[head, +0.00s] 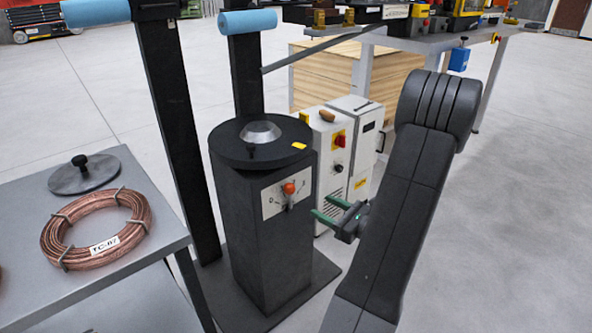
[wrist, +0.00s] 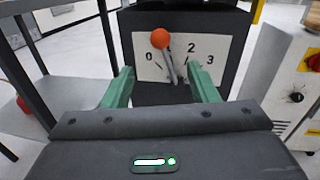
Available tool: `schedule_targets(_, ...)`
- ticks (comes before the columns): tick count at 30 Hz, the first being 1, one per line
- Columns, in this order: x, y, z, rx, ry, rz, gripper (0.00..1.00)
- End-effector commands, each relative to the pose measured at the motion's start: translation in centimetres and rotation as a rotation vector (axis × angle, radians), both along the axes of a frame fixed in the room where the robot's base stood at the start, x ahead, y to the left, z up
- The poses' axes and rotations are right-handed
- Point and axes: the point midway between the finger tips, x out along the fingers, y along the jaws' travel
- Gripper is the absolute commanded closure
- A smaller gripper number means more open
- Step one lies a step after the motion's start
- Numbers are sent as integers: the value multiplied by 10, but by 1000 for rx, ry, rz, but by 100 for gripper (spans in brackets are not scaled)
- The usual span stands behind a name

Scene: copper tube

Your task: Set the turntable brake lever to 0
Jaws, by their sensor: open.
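The turntable (head: 262,140) is a dark square pedestal with a round black top. Its front bears a white scale plate (head: 272,207); the plate shows in the wrist view (wrist: 202,68) with 0 at left, 2 at upper right and 3 at right. The brake lever has an orange knob (head: 289,188) and a grey rod. In the wrist view the knob (wrist: 160,38) leans up and slightly left, between 0 and 2, where no numeral shows. My gripper (head: 322,205), with green fingers, is open and empty in front of the plate, apart from the lever; its fingers (wrist: 159,68) frame the lever.
A grey table (head: 110,225) with a copper coil (head: 95,230) and a round lid (head: 85,174) stands at left. Dark posts (head: 170,120) rise beside the pedestal. A white machine (head: 345,145) stands close behind at right. Open floor lies at right.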

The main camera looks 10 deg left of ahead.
Motion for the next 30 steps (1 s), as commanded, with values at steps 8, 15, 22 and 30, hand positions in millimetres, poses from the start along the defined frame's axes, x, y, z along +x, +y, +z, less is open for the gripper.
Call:
schedule_targets(8,15,27,-1,7,1,1,46)
schedule_targets(15,38,71,-2,4,0,2,46)
schedule_targets(22,58,105,-1,5,1,-1,46)
schedule_targets(30,66,120,0,4,1,-3,46)
